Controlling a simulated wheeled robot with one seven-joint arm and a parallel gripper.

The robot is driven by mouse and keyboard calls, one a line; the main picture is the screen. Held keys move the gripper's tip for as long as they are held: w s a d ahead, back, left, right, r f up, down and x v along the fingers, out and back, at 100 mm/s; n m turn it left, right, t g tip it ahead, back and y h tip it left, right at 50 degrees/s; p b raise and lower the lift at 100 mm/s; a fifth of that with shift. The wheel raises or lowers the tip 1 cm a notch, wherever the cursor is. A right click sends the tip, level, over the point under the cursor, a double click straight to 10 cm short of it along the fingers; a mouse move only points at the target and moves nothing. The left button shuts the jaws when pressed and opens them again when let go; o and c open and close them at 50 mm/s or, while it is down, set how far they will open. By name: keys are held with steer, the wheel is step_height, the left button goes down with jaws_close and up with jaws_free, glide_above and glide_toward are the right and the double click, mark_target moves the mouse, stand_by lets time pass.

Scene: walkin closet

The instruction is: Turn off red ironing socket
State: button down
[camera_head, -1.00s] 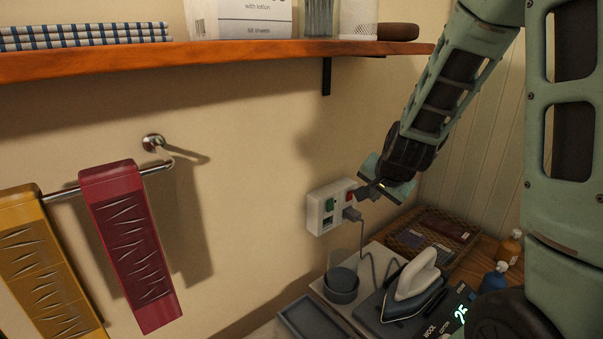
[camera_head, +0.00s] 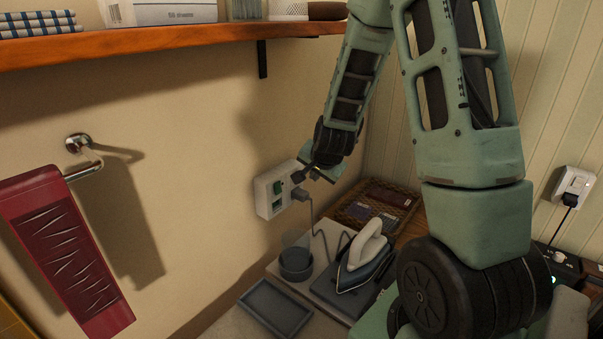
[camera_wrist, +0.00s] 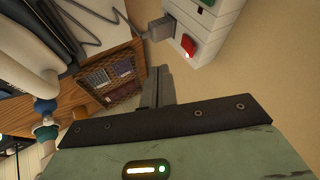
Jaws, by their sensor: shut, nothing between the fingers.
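A white wall socket panel (camera_head: 262,198) is on the beige wall above the ironing things. Its green switch (camera_head: 277,187) shows in the head view, and my gripper hides the red switch there. In the wrist view the red switch (camera_wrist: 188,45) shows bright red on the white panel, with part of the green switch (camera_wrist: 207,3) beyond it. A grey plug (camera_head: 301,194) sits in the panel below the red switch. My gripper (camera_wrist: 157,77) is shut and empty, its tips just short of the red switch. In the wrist view a gap shows between them.
A cord runs from the plug to the white iron (camera_head: 369,243) on its grey pad. A wooden shelf (camera_head: 180,44) overhangs. A red towel (camera_head: 65,250) hangs left.

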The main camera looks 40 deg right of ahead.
steer(key=p+x, duration=0.1)
steer(key=x, duration=0.3)
steer(key=p, duration=0.3)
glide_above(300, 194)
steer(key=shift+s+r, duration=0.15)
steer(key=shift+s, duration=0.2)
steer(key=shift+w+r+b, duration=0.1)
steer(key=shift+w+b, duration=0.25)
steer(key=shift+r+p, duration=0.55)
steer(key=shift+r, duration=0.3)
